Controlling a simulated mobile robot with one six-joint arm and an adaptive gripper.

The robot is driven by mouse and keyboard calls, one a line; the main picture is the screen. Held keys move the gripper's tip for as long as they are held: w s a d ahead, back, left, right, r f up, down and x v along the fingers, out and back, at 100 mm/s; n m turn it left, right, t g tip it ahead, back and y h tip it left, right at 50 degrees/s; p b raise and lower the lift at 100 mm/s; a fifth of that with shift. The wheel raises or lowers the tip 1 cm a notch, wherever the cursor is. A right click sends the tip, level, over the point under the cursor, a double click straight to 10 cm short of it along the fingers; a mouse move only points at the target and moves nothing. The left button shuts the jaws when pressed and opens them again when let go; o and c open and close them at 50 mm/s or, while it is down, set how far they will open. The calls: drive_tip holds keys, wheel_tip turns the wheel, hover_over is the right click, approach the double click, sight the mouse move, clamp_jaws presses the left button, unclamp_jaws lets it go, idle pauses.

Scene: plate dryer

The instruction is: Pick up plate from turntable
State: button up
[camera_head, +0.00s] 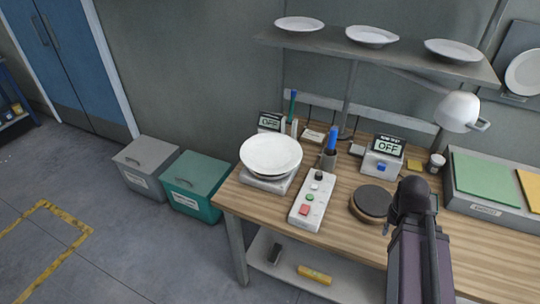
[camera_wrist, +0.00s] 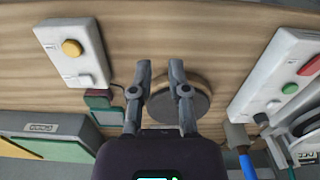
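A white plate (camera_head: 270,152) lies face up on a low, light grey base (camera_head: 270,181) at the left end of the wooden workbench (camera_head: 330,228). A dark round disc (camera_head: 373,201) with a wooden rim sits bare on the bench, right of a white button box. The disc also shows in the wrist view (camera_wrist: 187,106), partly behind one finger. My gripper (camera_wrist: 160,72) is open and empty, its two fingers apart above the bench near the disc.
The button box (camera_head: 312,200) stands between plate and disc. A shelf (camera_head: 380,52) with three plates hangs above. A grey tray (camera_head: 490,208) with coloured pads stands right.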

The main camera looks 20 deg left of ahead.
drive_tip(key=shift+w, duration=0.1)
drive_tip(key=w+a+n+t+h+b, duration=0.1)
drive_tip(key=w+a+n+b, duration=0.1)
drive_tip(key=a, duration=0.6)
drive_tip(key=w+a+f+n+t+h+b, duration=0.1)
drive_tip(key=w+a+n+t+h, duration=0.1)
drive_tip(key=a, duration=0.5)
drive_tip(key=w+a+n+t+h+b, duration=0.2)
drive_tip(key=w+a, duration=0.3)
drive_tip(key=a, duration=0.3)
drive_tip(key=shift+a+f+n+b, duration=0.35)
drive_tip(key=shift+f+n, duration=0.05)
drive_tip(key=shift+n, duration=0.4)
drive_tip(key=s+a+r+n+t+b, duration=0.1)
drive_tip(key=s+a+n+t, duration=0.1)
drive_tip(key=a, duration=0.7)
drive_tip(key=s+a+r+n+t+b, duration=0.1)
drive_tip(key=s+a+n+t, duration=0.1)
drive_tip(key=a, duration=0.7)
drive_tip(key=s+a+r+n+t+b, duration=0.1)
drive_tip(key=s+a+n+t+b, duration=0.1)
drive_tip(key=a, duration=0.8)
drive_tip(key=shift+r+n+t+y, duration=0.25)
drive_tip(key=shift+n+t+y, duration=0.15)
drive_tip(key=shift+t, duration=0.5)
drive_tip(key=b+x, duration=0.3)
drive_tip(key=x, duration=0.5)
drive_tip(key=shift+w+f, duration=0.15)
drive_tip(key=shift+w, duration=0.05)
